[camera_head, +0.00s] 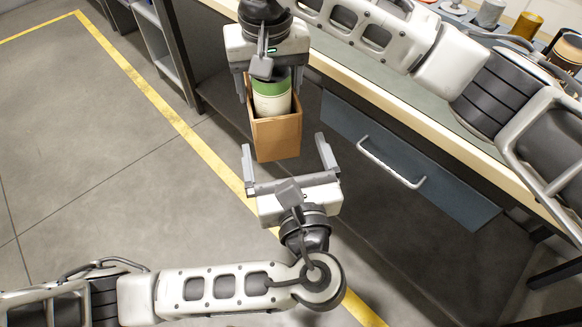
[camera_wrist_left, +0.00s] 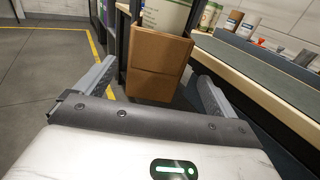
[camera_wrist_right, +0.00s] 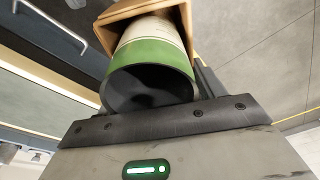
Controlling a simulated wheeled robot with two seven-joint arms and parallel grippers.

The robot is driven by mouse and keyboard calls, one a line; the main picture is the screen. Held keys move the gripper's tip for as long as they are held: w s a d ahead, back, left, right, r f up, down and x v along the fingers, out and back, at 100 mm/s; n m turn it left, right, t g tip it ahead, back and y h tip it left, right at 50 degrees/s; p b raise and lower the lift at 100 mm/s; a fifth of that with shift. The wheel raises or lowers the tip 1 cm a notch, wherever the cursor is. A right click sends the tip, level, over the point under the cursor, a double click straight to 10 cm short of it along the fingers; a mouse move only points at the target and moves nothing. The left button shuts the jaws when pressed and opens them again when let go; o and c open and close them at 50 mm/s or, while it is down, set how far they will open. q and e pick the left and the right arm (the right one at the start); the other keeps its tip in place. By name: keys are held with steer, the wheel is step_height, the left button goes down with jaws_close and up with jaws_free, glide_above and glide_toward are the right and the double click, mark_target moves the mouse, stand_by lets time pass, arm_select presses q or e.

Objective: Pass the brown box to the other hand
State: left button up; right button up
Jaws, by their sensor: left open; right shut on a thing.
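The brown box (camera_head: 277,138) hangs in the air in front of the workbench, with its open top toward my right gripper. A white can with a green band (camera_head: 271,97) sits inside it. My right gripper (camera_head: 268,92) comes from above and is shut on the box. The right wrist view shows the can's dark open end (camera_wrist_right: 150,88) and the box rim (camera_wrist_right: 140,10). My left gripper (camera_head: 284,158) is open just below the box, its two fingers apart. In the left wrist view the box (camera_wrist_left: 158,62) is ahead, between the fingers, with a gap still showing.
The workbench (camera_head: 400,95) with a blue-grey drawer (camera_head: 400,165) and its handle runs along the right, close to the box. Several cans and cups (camera_head: 489,12) stand on the bench at top right. Open floor (camera_head: 90,150) with a yellow line lies to the left.

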arm_select(q)
steer(key=x, duration=0.8)
steer(key=c, duration=1.1)
steer(key=shift+o, duration=0.2)
arm_select(e)
steer(key=o, duration=1.3)
steer(key=shift+r, duration=0.1)
